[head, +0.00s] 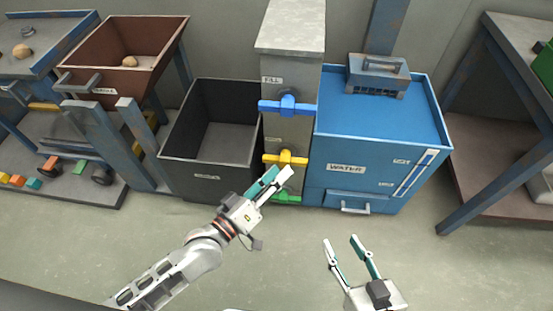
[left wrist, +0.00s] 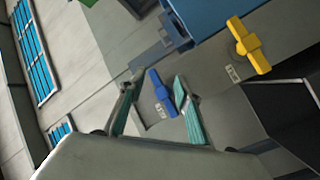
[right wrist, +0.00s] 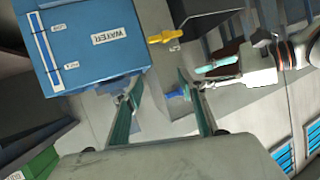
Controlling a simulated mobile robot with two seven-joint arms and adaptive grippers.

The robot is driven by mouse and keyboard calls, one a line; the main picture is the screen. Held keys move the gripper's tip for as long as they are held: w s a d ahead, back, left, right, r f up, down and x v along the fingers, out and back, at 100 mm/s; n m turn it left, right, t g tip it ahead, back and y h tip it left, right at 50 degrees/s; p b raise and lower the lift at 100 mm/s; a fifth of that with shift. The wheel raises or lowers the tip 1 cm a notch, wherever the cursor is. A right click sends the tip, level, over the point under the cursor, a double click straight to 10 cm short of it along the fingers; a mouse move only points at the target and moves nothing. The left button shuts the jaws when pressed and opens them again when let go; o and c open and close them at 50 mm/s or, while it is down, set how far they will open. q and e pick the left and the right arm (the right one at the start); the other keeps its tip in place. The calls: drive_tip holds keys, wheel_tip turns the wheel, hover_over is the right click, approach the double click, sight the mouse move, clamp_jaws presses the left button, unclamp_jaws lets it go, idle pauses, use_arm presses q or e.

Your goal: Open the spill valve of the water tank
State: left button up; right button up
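The blue water tank (head: 381,127), labelled WATER, has a grey column (head: 290,38) at its left side. The column carries a blue handle (head: 287,105) near a FILL label, and a lower yellow handle (head: 285,159) near a small label I cannot read. A green part (head: 287,198) shows low on the column. My right gripper (head: 340,241) is open and empty in front of the tank.
A dark open bin (head: 207,163) stands left of the column, with a brown hopper (head: 127,60) beyond it. A blue-framed table (head: 497,135) is at the right. A grey device (head: 378,75) sits on the tank. The front floor is clear.

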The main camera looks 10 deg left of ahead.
use_arm(q)
drive_tip(key=w+f+n+b, duration=0.6)
drive_tip(key=f+b, duration=0.1)
drive_tip(key=f, duration=0.5)
drive_tip(key=n+t+y+b, duration=0.1)
drive_tip(key=n+y+b, duration=0.2)
drive_tip(key=n+b, duration=0.2)
approach(273, 163)
drive_tip(key=x, duration=0.3)
drive_tip(key=shift+w+d+r, duration=0.15)
drive_tip(key=shift+w+d, duration=0.1)
drive_tip(key=shift+w, duration=0.35)
drive_tip(key=b+x, duration=0.1)
drive_tip(key=x, duration=0.4)
drive_tip(key=shift+w+d+b, duration=0.15)
drive_tip(key=shift+w+b, duration=0.15)
drive_tip(key=shift+w, duration=0.05)
drive_tip(key=shift+w+d+r, duration=0.1)
drive_tip(key=shift+w+d, duration=0.1)
drive_tip(key=shift+w, duration=0.35)
use_arm(e)
drive_tip(key=s+a+f+m, duration=0.1)
drive_tip(key=a+f+m, duration=0.3)
drive_tip(key=f+m, duration=0.1)
drive_tip(key=shift+s+a+f+m+y, duration=0.15)
drive_tip(key=shift+s+a+m+y, duration=0.2)
drive_tip(key=shift+s+m+y, duration=0.05)
use_arm(q)
clamp_jaws()
